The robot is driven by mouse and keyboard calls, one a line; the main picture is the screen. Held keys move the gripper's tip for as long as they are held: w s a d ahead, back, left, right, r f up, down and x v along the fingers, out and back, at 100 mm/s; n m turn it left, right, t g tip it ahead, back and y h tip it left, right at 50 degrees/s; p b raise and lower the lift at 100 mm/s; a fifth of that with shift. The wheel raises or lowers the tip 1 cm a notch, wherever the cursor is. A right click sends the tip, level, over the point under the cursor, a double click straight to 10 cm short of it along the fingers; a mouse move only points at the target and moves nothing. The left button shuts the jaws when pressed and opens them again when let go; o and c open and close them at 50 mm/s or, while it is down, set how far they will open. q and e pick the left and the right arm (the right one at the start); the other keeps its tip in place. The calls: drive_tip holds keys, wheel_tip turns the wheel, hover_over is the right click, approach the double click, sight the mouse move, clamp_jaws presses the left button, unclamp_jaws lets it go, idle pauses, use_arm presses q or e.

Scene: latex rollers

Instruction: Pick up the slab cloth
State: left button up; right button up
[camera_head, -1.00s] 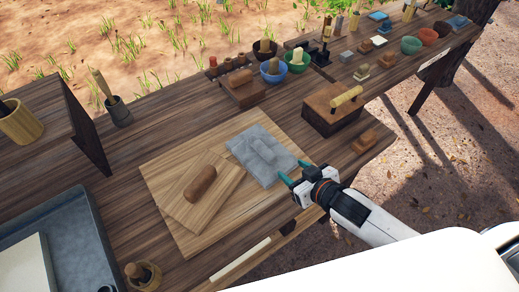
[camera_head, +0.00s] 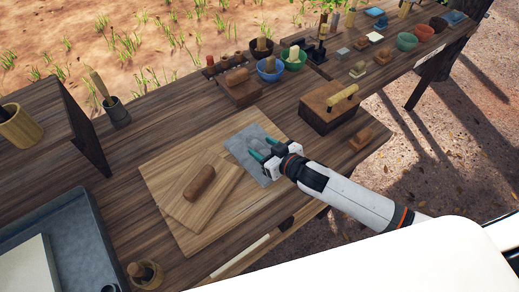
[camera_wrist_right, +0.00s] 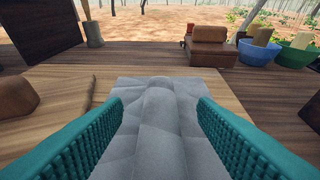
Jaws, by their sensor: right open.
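The grey slab cloth (camera_head: 240,146) lies on the right part of a pale wooden board (camera_head: 165,165). A raised, rounded ridge runs along its middle, and it fills the centre of the right wrist view (camera_wrist_right: 155,130). My right gripper (camera_head: 262,150) is over the cloth's right part, with its teal fingers open, one on each side of the ridge. In the right wrist view the gap between the fingers (camera_wrist_right: 160,115) holds the ridge, with room on both sides. I cannot tell whether the fingertips touch the cloth. My left gripper is not in view.
A brown roller (camera_head: 199,181) lies on a smaller board left of the cloth. A wooden block with a pale handle (camera_head: 328,105) stands to the right. Blue (camera_head: 270,70) and green (camera_head: 294,60) bowls stand behind. A grey tray (camera_head: 85,225) is at the left.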

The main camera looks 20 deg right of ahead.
drive_tip(key=x, duration=0.2)
drive_tip(key=shift+w+a+f, duration=0.1)
drive_tip(key=shift+w+f, duration=0.05)
drive_tip(key=shift+w, duration=0.05)
drive_tip(key=c, duration=1.1)
drive_tip(key=shift+c, duration=0.2)
